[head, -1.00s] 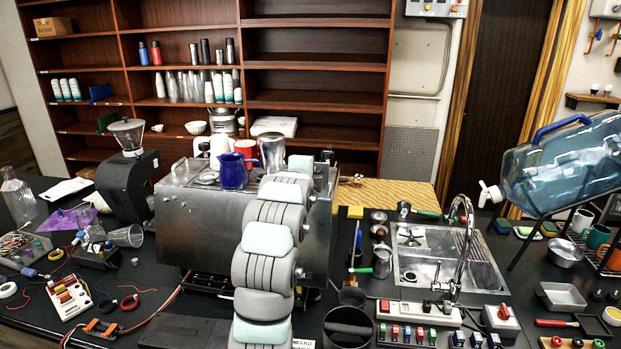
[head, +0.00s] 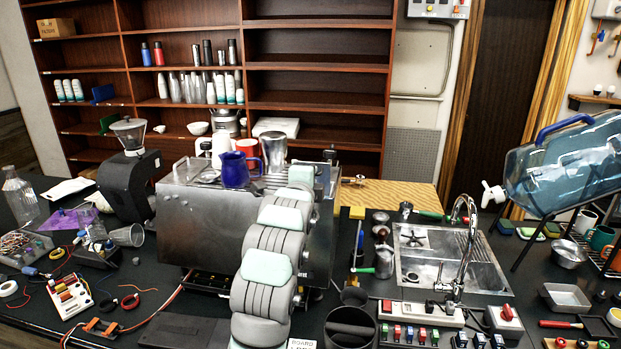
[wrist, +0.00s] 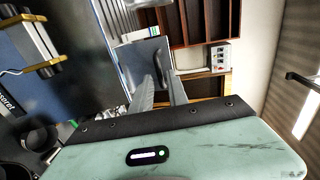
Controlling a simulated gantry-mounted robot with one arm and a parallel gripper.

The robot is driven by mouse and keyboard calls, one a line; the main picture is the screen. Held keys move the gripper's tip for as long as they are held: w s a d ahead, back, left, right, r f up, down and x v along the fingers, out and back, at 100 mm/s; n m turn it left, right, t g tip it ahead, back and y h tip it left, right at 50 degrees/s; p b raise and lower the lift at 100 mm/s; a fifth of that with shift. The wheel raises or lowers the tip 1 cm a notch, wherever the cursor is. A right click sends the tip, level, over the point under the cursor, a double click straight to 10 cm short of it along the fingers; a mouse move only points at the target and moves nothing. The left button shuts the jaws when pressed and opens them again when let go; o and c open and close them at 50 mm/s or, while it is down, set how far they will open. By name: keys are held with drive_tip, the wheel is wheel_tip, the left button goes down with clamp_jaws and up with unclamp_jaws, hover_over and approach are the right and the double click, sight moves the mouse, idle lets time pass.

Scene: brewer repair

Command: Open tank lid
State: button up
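The steel brewer (head: 225,228) stands on the black counter, with its top crowded by jugs and cups. I cannot make out a separate tank lid for certain in the head view. In the wrist view a grey metal panel with a dark upright piece (wrist: 146,58) lies just beyond my gripper (wrist: 164,84); whether this is the tank lid I cannot tell. The two grey fingers are apart with nothing seen held between them. Whether a fingertip touches the panel is unclear. In the head view my arm hides the gripper at the brewer's right end.
A blue pitcher (head: 235,168), a red mug (head: 247,152) and a steel cup (head: 273,150) stand on the brewer's top. A sink (head: 425,265) with a tall tap lies to the right. A black open bin (head: 350,328) stands in front. Shelves (head: 315,66) rise behind.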

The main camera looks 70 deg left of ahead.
drive_tip(key=shift+o, duration=0.9)
drive_tip(key=v, duration=1.1)
drive_tip(key=shift+a, duration=0.1)
drive_tip(key=shift+r, duration=0.1)
